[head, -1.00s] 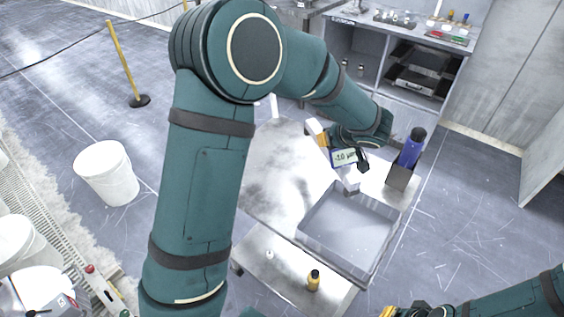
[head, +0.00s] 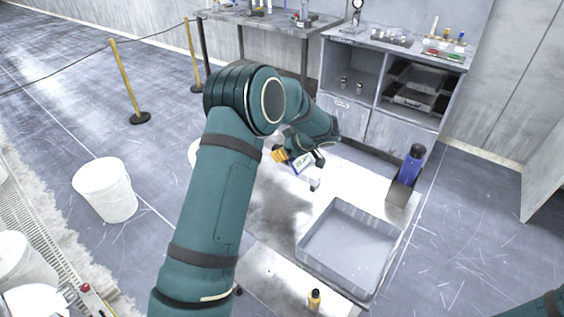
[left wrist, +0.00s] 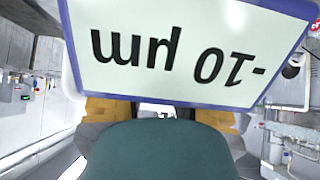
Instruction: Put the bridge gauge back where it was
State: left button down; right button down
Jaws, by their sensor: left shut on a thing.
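The bridge gauge (head: 302,165) is a small block with a white, blue-edged display and a pale foot. My left gripper (head: 287,158), with yellow finger parts, is shut on it above the metal table. In the left wrist view the gauge's display (left wrist: 190,45) fills the top and reads "-10 µm" upside down. The yellow finger parts (left wrist: 160,115) show just below the display, to either side. Much of the gauge's body is hidden by the gripper and the display. My right gripper is out of view; only part of that arm shows at the lower right.
A grey tray (head: 305,252) stands on the table's near right part. A blue device (head: 412,163) stands in a dark holder at the right edge. A small yellow bottle (head: 314,300) is at the front. A shelf cabinet (head: 372,100) stands behind. White bucket (head: 105,190) at left.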

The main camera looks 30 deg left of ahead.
aim_at(305, 167)
pick_arm(q)
jog(key=shift+f, duration=1.75)
jog(key=shift+f+b, duration=0.1)
jog(key=shift+b, duration=0.2)
jog(key=c, duration=0.9)
grip_release()
jog(key=shift+d+r, duration=0.15)
jog(key=shift+r, duration=0.05)
jog(key=p+v, duration=0.1)
jog(key=v, duration=1)
jog(key=shift+s+d+r, duration=0.1)
jog(key=shift+d+r, duration=0.1)
jog(key=shift+d, duration=0.05)
